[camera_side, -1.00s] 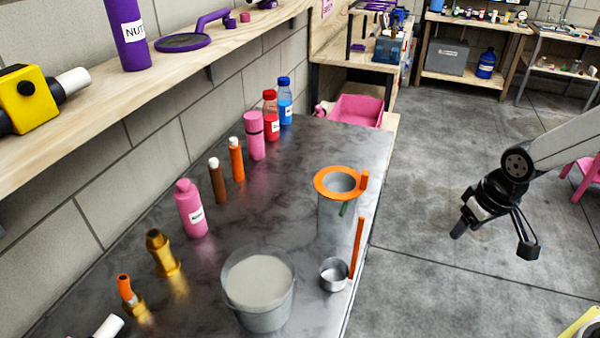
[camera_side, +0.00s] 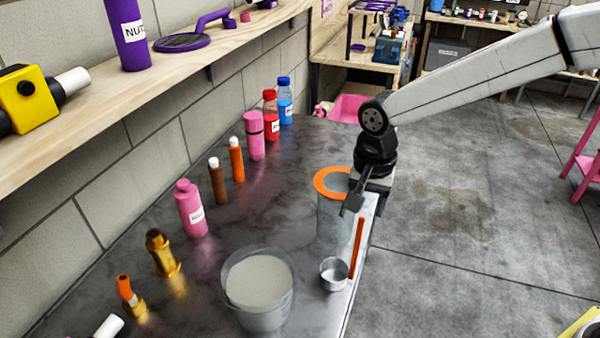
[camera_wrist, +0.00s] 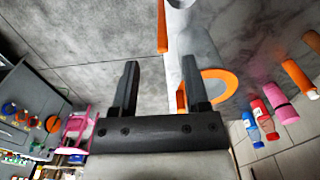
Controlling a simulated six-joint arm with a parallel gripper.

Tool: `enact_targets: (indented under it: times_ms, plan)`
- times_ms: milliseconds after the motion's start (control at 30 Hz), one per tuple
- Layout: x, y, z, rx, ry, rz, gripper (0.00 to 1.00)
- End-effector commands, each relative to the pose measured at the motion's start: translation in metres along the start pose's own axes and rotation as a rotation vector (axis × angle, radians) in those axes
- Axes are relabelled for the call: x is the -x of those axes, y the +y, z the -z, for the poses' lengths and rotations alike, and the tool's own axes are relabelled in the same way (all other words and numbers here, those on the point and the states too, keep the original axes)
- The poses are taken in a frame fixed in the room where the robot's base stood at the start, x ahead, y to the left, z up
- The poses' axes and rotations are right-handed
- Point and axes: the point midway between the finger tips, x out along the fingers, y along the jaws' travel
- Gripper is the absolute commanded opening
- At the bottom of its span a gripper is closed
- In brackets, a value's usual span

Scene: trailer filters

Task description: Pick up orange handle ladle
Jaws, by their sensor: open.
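The ladle's orange handle (camera_side: 357,248) stands upright at the table's right edge in the side view, joined to a small metal cup (camera_side: 333,273). The handle also shows at the top of the wrist view (camera_wrist: 162,25), beyond the fingertips. My gripper (camera_side: 366,203) is open and empty, above the handle and beside the orange-rimmed grey container. In the wrist view, my gripper (camera_wrist: 160,66) has its fingers spread apart, with floor between them and the handle roughly in line with the gap.
The orange-rimmed container (camera_side: 328,182) stands close behind the ladle, partly covered by my gripper. A grey bucket (camera_side: 258,318) stands left of the cup. Several bottles, including a pink bottle (camera_side: 191,210), line the wall side. Open floor lies right of the table.

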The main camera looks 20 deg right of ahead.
Motion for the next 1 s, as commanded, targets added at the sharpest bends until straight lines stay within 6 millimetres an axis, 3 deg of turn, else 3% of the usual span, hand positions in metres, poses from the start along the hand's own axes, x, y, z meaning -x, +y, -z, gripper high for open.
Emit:
enact_targets:
  times_ms: [267, 600, 1000]
  plan:
    - [0.000, -0.005, -0.003, -0.024, -0.003, -0.007, 0.59]
    - [-0.023, -0.004, -0.003, -0.022, -0.003, -0.007, 0.59]
    - [-0.036, -0.003, -0.004, -0.022, -0.004, -0.009, 0.59]
